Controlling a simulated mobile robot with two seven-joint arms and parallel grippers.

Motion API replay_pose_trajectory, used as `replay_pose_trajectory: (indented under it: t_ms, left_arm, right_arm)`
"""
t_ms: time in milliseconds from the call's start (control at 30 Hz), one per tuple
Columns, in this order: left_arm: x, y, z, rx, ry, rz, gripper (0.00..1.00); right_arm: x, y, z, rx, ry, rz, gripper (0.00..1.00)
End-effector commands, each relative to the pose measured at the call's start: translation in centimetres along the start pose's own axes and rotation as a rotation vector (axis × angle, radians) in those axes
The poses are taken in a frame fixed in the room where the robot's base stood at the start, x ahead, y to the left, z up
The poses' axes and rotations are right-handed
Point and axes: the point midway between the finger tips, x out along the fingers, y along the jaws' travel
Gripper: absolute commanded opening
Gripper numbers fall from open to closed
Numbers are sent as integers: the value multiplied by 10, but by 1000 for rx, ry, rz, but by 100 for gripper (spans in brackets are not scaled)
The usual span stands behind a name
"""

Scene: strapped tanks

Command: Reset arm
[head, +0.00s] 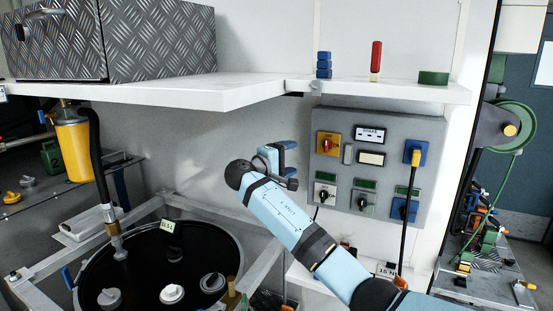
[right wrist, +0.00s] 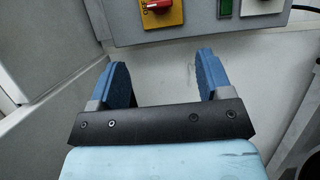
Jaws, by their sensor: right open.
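My right arm comes in from the lower right in the head view. Its right gripper (head: 285,152) is raised near the left edge of the grey control panel (head: 379,130). In the right wrist view the right gripper (right wrist: 166,82) is open, with its two blue fingers apart and nothing between them. The white wall shows behind the gap. The panel's lower edge lies just beyond the fingertips, with a red knob on a yellow plate (right wrist: 162,13) above the gap. My left gripper is not in view.
A white shelf (head: 200,93) carries a metal diamond-plate box (head: 160,45), blue rings (head: 324,65), a red-topped cylinder (head: 376,60) and a green disc (head: 433,78). A black tank (head: 205,245) in a metal frame stands lower left. A black cable with a yellow plug (head: 416,157) hangs from the panel.

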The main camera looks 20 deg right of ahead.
Motion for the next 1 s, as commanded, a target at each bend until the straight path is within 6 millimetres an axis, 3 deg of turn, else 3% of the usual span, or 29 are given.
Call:
replay_pose_trajectory:
  t_ms: [167,267,367,467,700,900,1000]
  left_arm:
    - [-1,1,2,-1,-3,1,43]
    - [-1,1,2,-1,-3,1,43]
    - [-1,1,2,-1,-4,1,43]
    - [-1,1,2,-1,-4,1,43]
    - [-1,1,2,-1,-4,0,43]
    - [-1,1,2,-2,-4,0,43]
    - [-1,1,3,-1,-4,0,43]
  right_arm:
    - [0,-2,0,0,2,-3,72]
    - [-4,-19,4,-1,20,-32,72]
    - [-14,-60,14,6,63,-109,72]
    - [-30,-115,33,19,120,-226,72]
    - [-78,-235,105,71,223,-543,72]
    - [-122,-305,183,128,255,-803,72]
    - [-144,-329,226,160,257,-928,72]
